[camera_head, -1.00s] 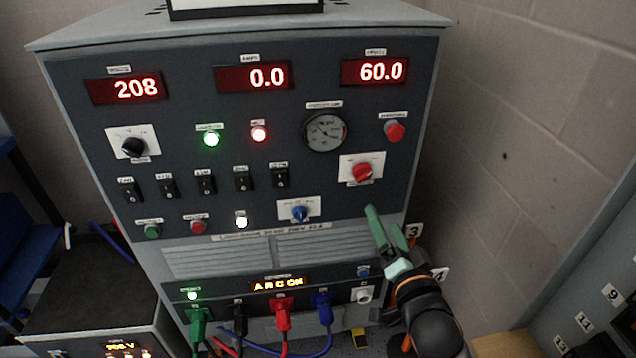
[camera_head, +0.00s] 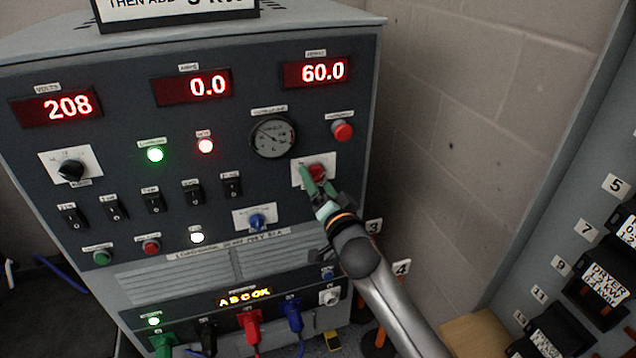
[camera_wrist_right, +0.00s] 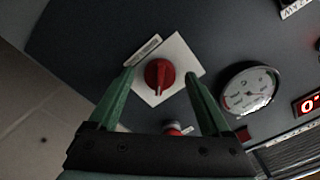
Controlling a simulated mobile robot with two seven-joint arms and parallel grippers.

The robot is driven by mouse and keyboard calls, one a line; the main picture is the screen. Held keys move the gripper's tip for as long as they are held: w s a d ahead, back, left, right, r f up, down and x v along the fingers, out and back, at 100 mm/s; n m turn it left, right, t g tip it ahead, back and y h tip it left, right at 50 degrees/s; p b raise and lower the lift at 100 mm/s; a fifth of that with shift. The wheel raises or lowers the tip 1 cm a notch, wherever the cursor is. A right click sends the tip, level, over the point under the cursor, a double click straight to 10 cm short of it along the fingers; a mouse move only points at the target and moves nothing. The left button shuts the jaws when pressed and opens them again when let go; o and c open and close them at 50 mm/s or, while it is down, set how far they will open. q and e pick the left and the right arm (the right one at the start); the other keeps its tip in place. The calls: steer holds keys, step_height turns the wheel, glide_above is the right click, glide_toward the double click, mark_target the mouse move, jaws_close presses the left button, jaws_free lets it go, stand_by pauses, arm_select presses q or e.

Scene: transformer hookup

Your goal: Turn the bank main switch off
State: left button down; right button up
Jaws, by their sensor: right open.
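The red rotary switch (camera_head: 317,172) sits on a white plate (camera_head: 300,176) on the right side of the dark panel. My right gripper (camera_head: 318,184) is at the switch in the head view and partly covers it. In the right wrist view the red knob (camera_wrist_right: 159,74) lies between the two open green fingers (camera_wrist_right: 160,98), with a gap on each side. Whether a finger touches the plate cannot be told. The knob's small label is unreadable. My left gripper is not in view.
A red push button (camera_head: 342,131) is just above the switch, and a round gauge (camera_head: 272,136) is to its left. Black rocker switches (camera_head: 193,193) and a blue knob (camera_head: 257,221) are further left and lower. A block wall (camera_head: 460,130) stands at the right.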

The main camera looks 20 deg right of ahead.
steer(key=shift+w, duration=0.25)
steer(key=shift+c, duration=0.4)
jaws_close()
